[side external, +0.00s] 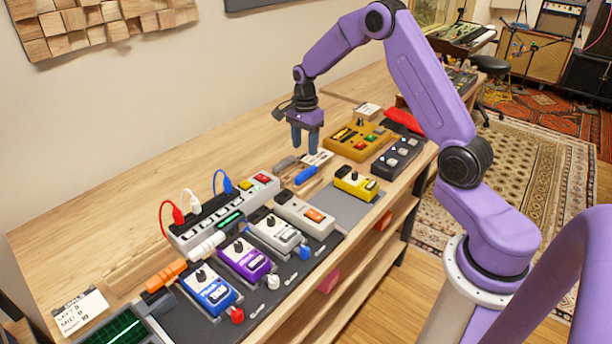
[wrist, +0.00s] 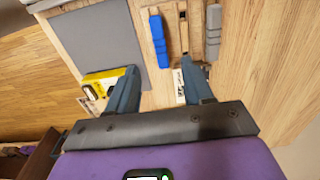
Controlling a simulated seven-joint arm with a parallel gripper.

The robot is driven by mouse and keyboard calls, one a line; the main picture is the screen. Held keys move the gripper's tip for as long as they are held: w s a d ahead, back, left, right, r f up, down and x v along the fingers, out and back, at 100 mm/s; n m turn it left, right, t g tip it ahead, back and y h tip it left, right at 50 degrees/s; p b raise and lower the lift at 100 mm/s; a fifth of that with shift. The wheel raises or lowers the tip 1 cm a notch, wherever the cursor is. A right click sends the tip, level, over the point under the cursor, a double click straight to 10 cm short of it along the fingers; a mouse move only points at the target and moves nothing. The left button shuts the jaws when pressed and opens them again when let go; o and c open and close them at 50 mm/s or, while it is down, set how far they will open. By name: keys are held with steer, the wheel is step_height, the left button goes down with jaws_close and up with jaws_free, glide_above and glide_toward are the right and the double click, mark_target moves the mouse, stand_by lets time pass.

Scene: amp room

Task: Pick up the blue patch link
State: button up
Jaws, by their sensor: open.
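The blue patch link (side external: 306,175) is a short blue bar lying on the wooden bench, left of the yellow pedal. In the wrist view the link (wrist: 159,40) lies lengthwise beside a wooden slotted rack, just beyond my fingertips and roughly in line with the gap between them. My gripper (side external: 305,148) points down above the bench, close to the link and slightly behind it in the side view. In the wrist view its two fingers (wrist: 160,68) are apart with nothing between them. The link is fully uncovered in both views.
A grey link (side external: 284,164) lies across the rack from the blue one. The yellow pedal (side external: 356,186) sits on a grey mat (side external: 345,212). A mustard-coloured unit (side external: 357,139) stands right of my gripper. Several pedals, including a purple one (side external: 243,258), fill the front left.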

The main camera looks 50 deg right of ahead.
mark_target(305, 173)
steer(key=shift+f, duration=4.65)
steer(key=shift+f, duration=0.25)
jaws_close()
